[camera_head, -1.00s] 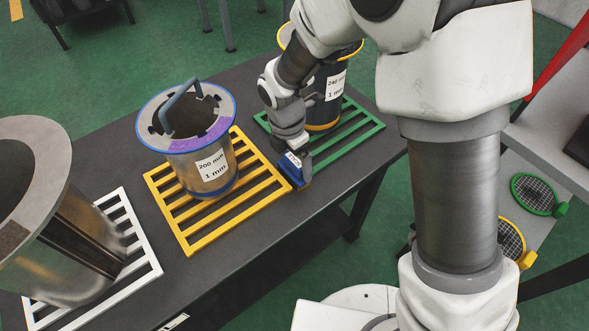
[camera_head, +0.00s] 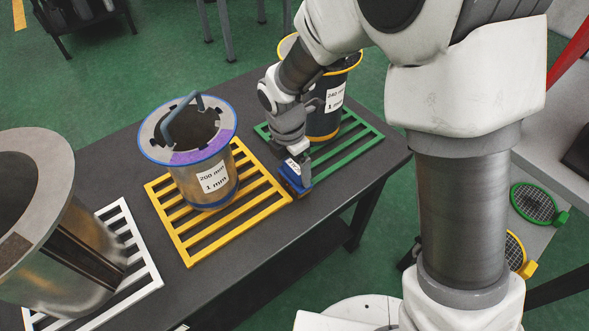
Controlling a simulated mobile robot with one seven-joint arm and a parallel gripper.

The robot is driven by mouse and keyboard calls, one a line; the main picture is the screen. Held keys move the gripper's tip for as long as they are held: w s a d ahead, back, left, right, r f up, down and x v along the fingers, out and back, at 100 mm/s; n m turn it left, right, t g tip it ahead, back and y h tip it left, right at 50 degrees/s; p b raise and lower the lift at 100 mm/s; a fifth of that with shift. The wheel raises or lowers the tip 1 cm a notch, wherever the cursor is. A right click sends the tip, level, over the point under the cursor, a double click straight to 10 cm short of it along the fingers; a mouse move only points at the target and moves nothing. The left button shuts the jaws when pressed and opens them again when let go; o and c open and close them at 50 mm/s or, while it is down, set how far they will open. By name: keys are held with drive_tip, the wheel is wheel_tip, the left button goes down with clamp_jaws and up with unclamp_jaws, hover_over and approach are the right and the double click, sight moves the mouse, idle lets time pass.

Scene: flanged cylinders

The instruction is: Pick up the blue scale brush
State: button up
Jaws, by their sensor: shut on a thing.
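The blue scale brush (camera_head: 293,181) is a small blue block at the front end of my arm, over the gap between the yellow rack and the green rack. My gripper (camera_head: 296,166) points down and is shut on the brush from above. The fingers are small and partly hidden by the wrist. I cannot tell from this angle whether the brush touches the table or hangs slightly above it.
The blue-rimmed cylinder (camera_head: 202,172) stands on the yellow rack (camera_head: 197,245). The yellow-rimmed cylinder (camera_head: 326,115) stands on the green rack (camera_head: 357,149), partly behind my arm. A large metal cylinder (camera_head: 50,255) stands on the white rack (camera_head: 143,268). The dark table (camera_head: 105,165) has bare room at the back left.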

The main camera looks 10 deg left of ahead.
drive_tip(key=r, duration=0.1)
drive_tip(key=d+r+p, duration=0.1)
drive_tip(key=r, duration=0.1)
drive_tip(key=shift+r, duration=0.2)
drive_tip(key=s+d+r+p, duration=0.2)
drive_tip(key=d+r, duration=0.4)
drive_tip(key=d, duration=0.4)
drive_tip(key=shift+s+d+p, duration=0.15)
drive_tip(key=shift+d+p, duration=0.05)
drive_tip(key=shift+p, duration=0.1)
drive_tip(key=o, duration=0.9)
drive_tip(key=c, duration=0.6)
